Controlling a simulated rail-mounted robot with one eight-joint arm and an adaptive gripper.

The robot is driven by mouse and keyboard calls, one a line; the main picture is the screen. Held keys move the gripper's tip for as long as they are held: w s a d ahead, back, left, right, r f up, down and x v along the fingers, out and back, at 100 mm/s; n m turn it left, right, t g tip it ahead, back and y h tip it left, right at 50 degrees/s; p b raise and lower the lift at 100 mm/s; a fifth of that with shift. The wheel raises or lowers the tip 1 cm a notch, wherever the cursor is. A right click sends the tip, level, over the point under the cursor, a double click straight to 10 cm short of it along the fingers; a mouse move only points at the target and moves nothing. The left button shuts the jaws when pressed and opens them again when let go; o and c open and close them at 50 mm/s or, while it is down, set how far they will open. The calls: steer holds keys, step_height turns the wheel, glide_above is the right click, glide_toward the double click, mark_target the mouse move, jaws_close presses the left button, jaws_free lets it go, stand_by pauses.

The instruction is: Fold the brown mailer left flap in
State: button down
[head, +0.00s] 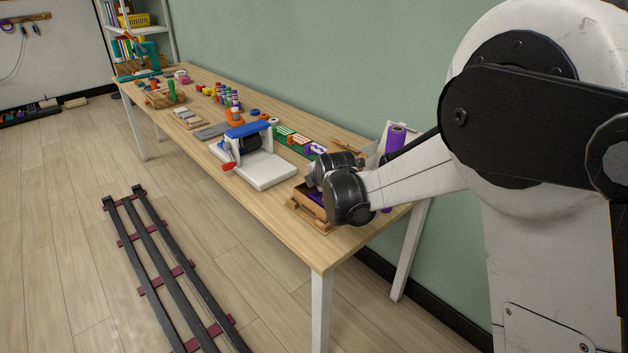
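The brown mailer (308,208) is an open cardboard box near the front right end of the wooden table. Something purple (317,198) shows inside it. A low brown flap lies out at its near side; the other flaps are partly covered, and I cannot tell how the left flap stands. The black end of my arm (347,197) is over the right part of the mailer and hides much of it. My gripper's fingers are hidden, so I cannot tell whether they are open or touch the mailer.
A white machine base (265,171) with a blue-topped press and red handle stands just left of the mailer. A purple roll (396,140) stands behind on the right. Several small colored parts fill the table further back. The table's front right corner (325,258) is bare.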

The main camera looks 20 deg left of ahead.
stand_by(0.4)
steer(key=c, duration=2)
jaws_free()
steer(key=shift+s+d, duration=0.1)
steer(key=v, duration=1.2)
steer(key=shift+f, duration=0.25)
